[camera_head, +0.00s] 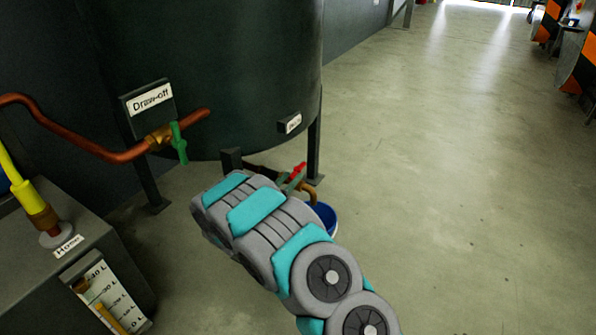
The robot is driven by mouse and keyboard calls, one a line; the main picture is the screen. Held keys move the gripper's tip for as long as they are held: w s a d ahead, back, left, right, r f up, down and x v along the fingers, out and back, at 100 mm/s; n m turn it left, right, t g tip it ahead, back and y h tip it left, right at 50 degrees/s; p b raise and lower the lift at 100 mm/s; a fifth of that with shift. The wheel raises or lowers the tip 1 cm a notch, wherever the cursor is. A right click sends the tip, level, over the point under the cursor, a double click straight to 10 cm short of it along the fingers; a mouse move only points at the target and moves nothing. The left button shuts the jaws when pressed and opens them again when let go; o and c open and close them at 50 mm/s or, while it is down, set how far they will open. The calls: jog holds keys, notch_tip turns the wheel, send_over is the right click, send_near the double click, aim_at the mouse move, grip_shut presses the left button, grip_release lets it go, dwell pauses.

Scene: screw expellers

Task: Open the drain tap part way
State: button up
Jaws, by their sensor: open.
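The drain tap's red handle (298,171) shows low under the dark green tank (230,70), just past my arm. A brass-coloured outlet (311,193) bends down beside it, above a blue bucket (324,214) with a pale rim. My arm covers part of the tap's surroundings and much of the bucket. A small plate (290,124) on the tank above has lettering too small to read. My grey and teal arm reaches from the lower right towards the tank's underside. I cannot make out my gripper; the arm links hide that area.
Tank legs (150,190) stand nearby. The floor (450,190) at right is clear.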

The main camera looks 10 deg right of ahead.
aim_at(298, 171)
jog(key=shift+x, duration=2.5)
grip_shut()
